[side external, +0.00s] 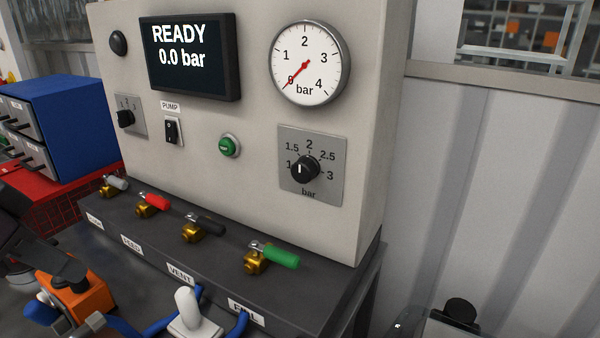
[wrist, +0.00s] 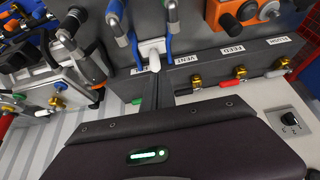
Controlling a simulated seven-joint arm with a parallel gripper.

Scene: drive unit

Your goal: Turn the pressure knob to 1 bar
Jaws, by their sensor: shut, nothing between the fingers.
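The black pressure knob (side external: 305,169) sits on a grey square plate on the panel's right side, with a scale from 1 to 3 bar. Its white mark shows on the left part of the knob, towards the 1; the exact angle is hard to tell. The display (side external: 190,56) reads READY and 0.0 bar. The gauge (side external: 305,64) has its red needle at 0. In the wrist view my gripper (wrist: 157,88) is shut and empty above the dark ledge by the green-handled valve, apart from the knob. The pressure knob does not show there. I cannot make out the gripper in the side view.
Valves with grey, red, black and green (side external: 276,256) handles line the dark ledge under the panel. A white fitting (side external: 187,308) with blue hoses stands before them. A green button (side external: 229,145), pump switch (side external: 171,131) and small selector (side external: 125,118) are left of the knob.

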